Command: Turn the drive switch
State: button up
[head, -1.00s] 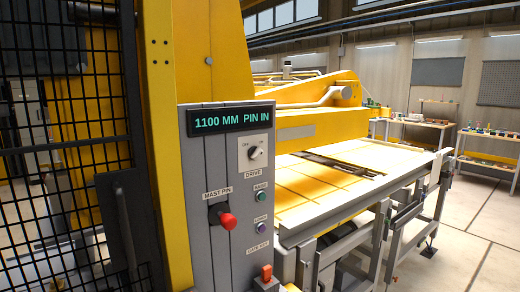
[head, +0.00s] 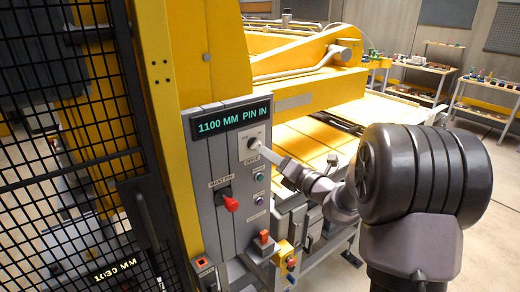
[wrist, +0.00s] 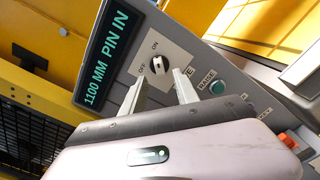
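The drive switch is a dark rotary knob on a pale square plate (head: 246,136) on the grey control panel. In the wrist view the knob (wrist: 146,63) lies just beyond my fingertips, with OFF and ON printed around it. I cannot tell surely which mark it points to. My gripper (wrist: 157,78) is open, its two pale fingers apart with nothing between them. In the head view my gripper (head: 262,150) reaches the panel from the right and partly covers the knob. Touching or a small gap cannot be told.
The display (head: 233,119) above reads "1100 MM PIN IN". A red-knobbed mast pin lever (head: 231,204) sits lower left, and a green RAISE button (wrist: 217,87) is close to the right finger. An orange-red switch (head: 264,238) sticks out below. A black mesh fence (head: 75,150) stands left.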

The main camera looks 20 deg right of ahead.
aim_at(258, 148)
jog(key=x, duration=0.5)
jog(key=shift+w, duration=0.1)
grip_shut()
